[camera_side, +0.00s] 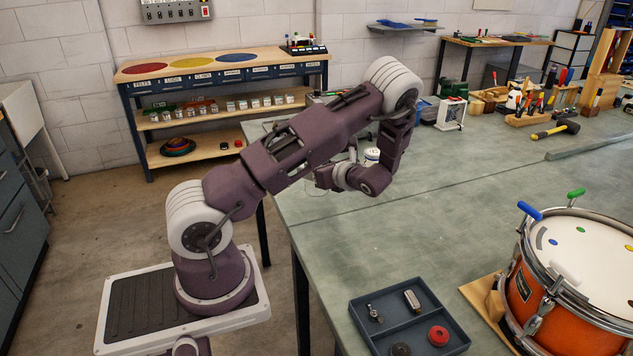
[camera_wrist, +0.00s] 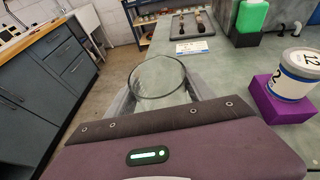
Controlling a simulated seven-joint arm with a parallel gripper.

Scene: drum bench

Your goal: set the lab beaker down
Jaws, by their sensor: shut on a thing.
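The lab beaker (camera_wrist: 158,82) is clear glass with a round open rim. In the wrist view it stands between the grey fingers of my gripper (camera_wrist: 163,98), which is shut on it. Its lower part is hidden by my gripper body. In the side view my arm covers most of the gripper and beaker, near the bench's far left edge. Whether the beaker's base touches the bench cannot be told.
A white labelled jar (camera_wrist: 298,75) sits on a purple block (camera_wrist: 280,101) to the right. A green bottle (camera_wrist: 252,15) and a dark tray (camera_wrist: 192,25) lie beyond. In the side view, a drum (camera_side: 560,275) and a divided tray (camera_side: 405,318) are nearer; the middle bench (camera_side: 420,225) is clear.

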